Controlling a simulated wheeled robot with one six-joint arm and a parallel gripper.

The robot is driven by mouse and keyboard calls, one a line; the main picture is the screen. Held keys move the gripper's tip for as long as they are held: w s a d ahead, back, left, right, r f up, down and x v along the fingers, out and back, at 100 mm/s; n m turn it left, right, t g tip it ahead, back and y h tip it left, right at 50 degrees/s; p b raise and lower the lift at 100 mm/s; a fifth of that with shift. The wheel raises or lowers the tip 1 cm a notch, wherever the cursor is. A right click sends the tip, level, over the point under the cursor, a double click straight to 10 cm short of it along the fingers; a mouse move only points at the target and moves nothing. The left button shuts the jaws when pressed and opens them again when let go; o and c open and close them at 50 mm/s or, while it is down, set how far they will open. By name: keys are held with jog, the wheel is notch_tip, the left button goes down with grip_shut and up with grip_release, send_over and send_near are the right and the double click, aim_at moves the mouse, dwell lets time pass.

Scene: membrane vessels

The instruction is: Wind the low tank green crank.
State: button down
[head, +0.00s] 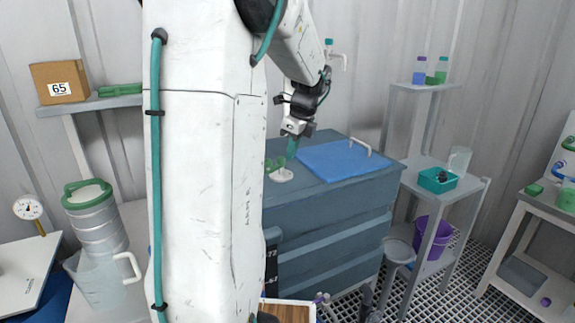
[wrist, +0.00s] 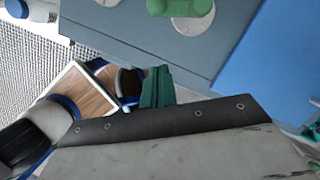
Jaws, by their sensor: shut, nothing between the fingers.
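A green crank (head: 276,163) on a white round base (head: 281,175) sits on top of the low blue-grey tank (head: 325,200), left of the blue panel. In the wrist view the crank (wrist: 182,8) is cut off by the top edge, and part of its white base (wrist: 196,20) shows. My gripper (head: 292,148) has teal fingers and hangs just above and right of the crank in the head view. In the wrist view its fingers (wrist: 157,82) are together, empty and apart from the crank. My arm hides part of the tank's left side.
A blue panel (head: 343,160) with a white handle covers much of the tank's top. A shelf (head: 437,168) with a teal bin (head: 437,180) and bottles stands to the right. A green-lidded canister (head: 95,225) and clear jug (head: 105,283) stand at left.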

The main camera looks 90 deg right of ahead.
jog(key=c, duration=2.1)
grip_release()
jog(key=shift+v, duration=1.1)
jog(key=shift+c, duration=0.2)
jog(key=o, duration=0.6)
jog(key=shift+w, duration=0.3)
jog(key=shift+c, duration=0.2)
jog(key=o, duration=0.4)
jog(key=shift+w+d+f+n, duration=0.35)
jog(key=shift+w+d, duration=0.25)
jog(key=shift+w, duration=0.25)
jog(key=shift+o, duration=0.2)
jog(key=n+g+y, duration=0.1)
jog(key=n, duration=0.3)
send_over(281, 157)
jog(key=a, duration=0.3)
jog(key=shift+w+d+f, duration=0.2)
jog(key=shift+w+f, duration=0.25)
jog(key=d+n, duration=0.1)
jog(key=r+n+g, duration=0.1)
jog(key=d+n, duration=0.1)
jog(key=shift+s+d+r+n+g, duration=0.25)
jog(key=shift+s+d+r+g, duration=0.05)
jog(key=shift+d, duration=0.05)
jog(key=shift+s+a+n, duration=0.15)
jog(key=shift+s+n, duration=0.05)
jog(key=shift+n, duration=0.1)
notch_tip(281, 157, down, 8)
jog(key=shift+r, duration=0.15)
